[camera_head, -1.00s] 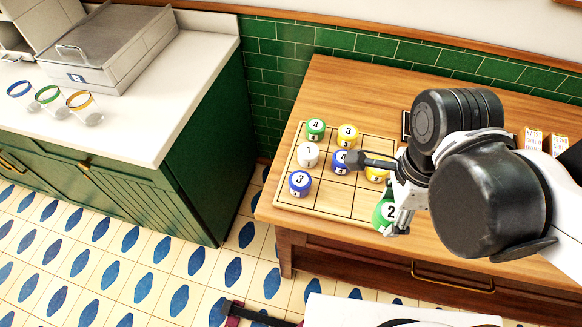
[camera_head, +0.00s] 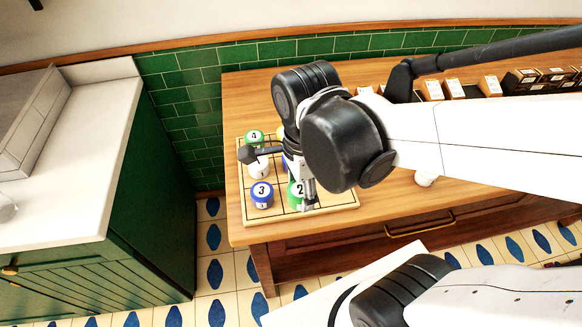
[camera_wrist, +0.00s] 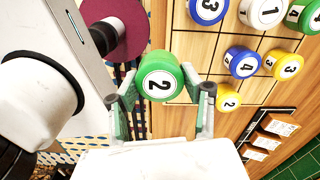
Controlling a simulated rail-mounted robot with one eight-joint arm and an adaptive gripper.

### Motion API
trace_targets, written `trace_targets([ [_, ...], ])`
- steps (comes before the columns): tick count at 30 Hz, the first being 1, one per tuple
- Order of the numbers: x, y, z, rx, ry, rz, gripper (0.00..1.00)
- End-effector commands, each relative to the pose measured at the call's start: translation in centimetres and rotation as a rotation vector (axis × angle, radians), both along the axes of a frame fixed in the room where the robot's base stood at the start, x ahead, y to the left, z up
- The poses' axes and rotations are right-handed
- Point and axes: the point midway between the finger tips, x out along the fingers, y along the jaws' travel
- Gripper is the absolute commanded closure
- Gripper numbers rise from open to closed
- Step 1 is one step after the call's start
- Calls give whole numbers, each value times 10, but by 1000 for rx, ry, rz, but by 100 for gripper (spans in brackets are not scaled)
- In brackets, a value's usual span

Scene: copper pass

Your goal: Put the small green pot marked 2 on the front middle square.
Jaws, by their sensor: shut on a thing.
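The small green pot marked 2 (camera_wrist: 160,84) is in my gripper (camera_wrist: 162,106), between its two fingers in the wrist view. In the head view the pot (camera_head: 294,192) shows just right of the blue pot marked 3 (camera_head: 262,195), with my gripper (camera_head: 308,194) partly covering it. The pot looks larger than the board pots in the wrist view, so it seems raised above the board (camera_head: 345,205). The front middle square (camera_wrist: 191,46) is empty beside the held pot in the wrist view. In the head view the pot and gripper hide that square.
The wrist view shows a white pot 1 (camera_wrist: 263,12), green pot 4 (camera_wrist: 303,15), blue pot 4 (camera_wrist: 242,62), yellow pot 3 (camera_wrist: 285,65) and yellow pot 2 (camera_wrist: 228,98) on the board. Small cartons (camera_head: 455,88) stand at the back right of the table.

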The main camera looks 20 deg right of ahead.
Motion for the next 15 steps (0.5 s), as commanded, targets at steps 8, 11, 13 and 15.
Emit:
trace_targets([
  [8,30,-14,-20,0,0,-2,88],
  [11,40,-19,-27,0,0,-3,88],
  [13,47,-23,-31,0,0,-2,88],
  [15,53,-25,-35,0,0,-1,88],
])
